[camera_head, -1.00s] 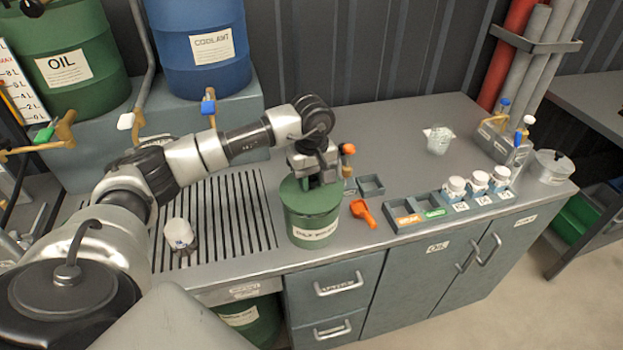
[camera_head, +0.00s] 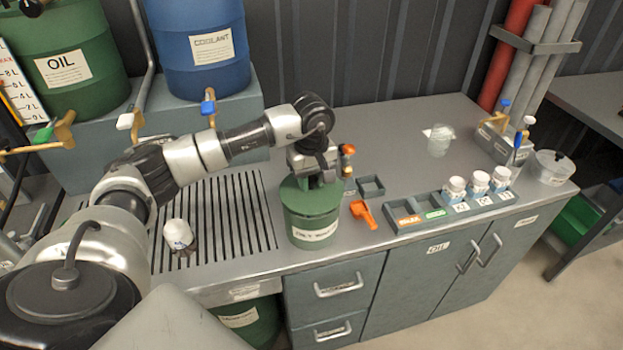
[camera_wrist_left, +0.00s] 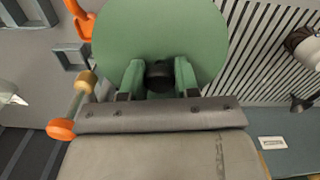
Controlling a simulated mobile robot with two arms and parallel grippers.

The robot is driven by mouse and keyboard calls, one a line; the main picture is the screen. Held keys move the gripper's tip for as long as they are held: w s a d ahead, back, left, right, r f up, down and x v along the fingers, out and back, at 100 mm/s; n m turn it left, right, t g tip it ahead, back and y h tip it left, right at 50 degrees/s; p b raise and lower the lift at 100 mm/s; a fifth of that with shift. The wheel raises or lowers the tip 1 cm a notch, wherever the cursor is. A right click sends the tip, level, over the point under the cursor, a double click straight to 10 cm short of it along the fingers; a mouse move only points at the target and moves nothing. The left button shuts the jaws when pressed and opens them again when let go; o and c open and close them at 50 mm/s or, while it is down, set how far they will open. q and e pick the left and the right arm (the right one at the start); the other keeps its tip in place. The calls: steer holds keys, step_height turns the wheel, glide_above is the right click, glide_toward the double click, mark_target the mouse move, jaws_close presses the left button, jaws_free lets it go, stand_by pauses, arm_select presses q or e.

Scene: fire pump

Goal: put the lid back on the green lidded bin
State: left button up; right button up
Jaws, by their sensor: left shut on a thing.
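The green lidded bin (camera_head: 311,222) stands upright on the counter, right of the slatted drain area, with a white label on its front. Its round green lid (camera_wrist_left: 160,30) lies at the bin's top in the head view. From these views I cannot tell whether it is fully seated. My left gripper (camera_head: 316,180) is directly above the lid, pointing down. In the left wrist view its two fingers (camera_wrist_left: 158,78) are shut on the lid's dark knob (camera_wrist_left: 159,76). The bin's body is hidden under the lid in the wrist view. My right gripper is not in view.
An orange scoop (camera_head: 363,212) lies just right of the bin. A grey tray (camera_head: 408,218) holds several white-capped jars.

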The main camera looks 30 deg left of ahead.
arm_select(q)
steer(key=shift+f+b, duration=0.2)
steer(key=shift+b, duration=0.35)
stand_by(0.9)
steer(key=o, duration=1.5)
steer(key=shift+r, duration=0.1)
steer(key=shift+r+p, duration=1.9)
steer(key=shift+r, duration=1.55)
jaws_close()
